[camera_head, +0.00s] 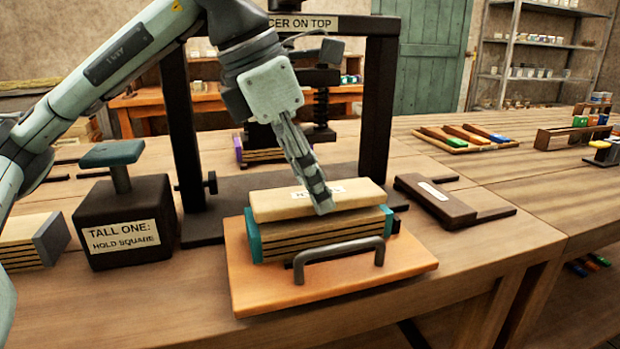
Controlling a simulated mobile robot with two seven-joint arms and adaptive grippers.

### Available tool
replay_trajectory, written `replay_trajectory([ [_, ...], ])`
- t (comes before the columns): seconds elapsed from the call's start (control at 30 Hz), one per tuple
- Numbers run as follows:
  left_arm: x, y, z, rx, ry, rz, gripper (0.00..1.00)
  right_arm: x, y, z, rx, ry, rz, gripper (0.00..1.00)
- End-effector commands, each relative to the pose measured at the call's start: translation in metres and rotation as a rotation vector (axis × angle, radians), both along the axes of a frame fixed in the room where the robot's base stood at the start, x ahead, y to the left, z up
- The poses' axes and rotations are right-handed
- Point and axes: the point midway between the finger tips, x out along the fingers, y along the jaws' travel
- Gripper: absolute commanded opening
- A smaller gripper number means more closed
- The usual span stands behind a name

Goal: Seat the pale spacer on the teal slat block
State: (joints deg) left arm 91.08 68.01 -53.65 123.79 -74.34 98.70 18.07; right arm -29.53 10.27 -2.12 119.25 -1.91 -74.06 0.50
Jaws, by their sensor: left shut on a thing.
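The pale spacer (275,206), a light wooden bar with a small white label, lies lengthwise over the top of the teal slat block (253,236). The block has teal ends and layered slats, and stands on an orange board (252,292) with a dark handle (340,250). My left gripper (318,196) points down over the spacer's middle and is shut on it; its fingers hide part of the label and front edge. Spacer and block look in contact, but I cannot tell whether the spacer is fully seated. My right gripper is out of view.
The dark press frame (376,110) stands just behind. A black weight labelled "TALL ONE: HOLD SQUARE" (125,225) stands left, beside another slat block (28,243). A dark brown block (434,200) lies right. The table front right is clear.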

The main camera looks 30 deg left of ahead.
Motion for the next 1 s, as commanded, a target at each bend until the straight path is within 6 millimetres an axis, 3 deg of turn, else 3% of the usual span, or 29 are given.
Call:
replay_trajectory([
  [0.57,0.000,0.000,-0.012,-0.001,-0.001,0.000,0.16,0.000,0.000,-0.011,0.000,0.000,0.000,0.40],
  [0.6,0.000,0.000,-0.011,-0.001,-0.001,0.000,0.52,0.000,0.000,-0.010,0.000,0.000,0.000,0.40],
  [0.77,0.000,0.000,-0.011,0.000,0.000,0.000,0.72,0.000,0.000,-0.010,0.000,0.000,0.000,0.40],
  [1.0,0.000,0.000,-0.011,0.001,0.001,0.000,0.72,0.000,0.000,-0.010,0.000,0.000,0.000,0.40],
])
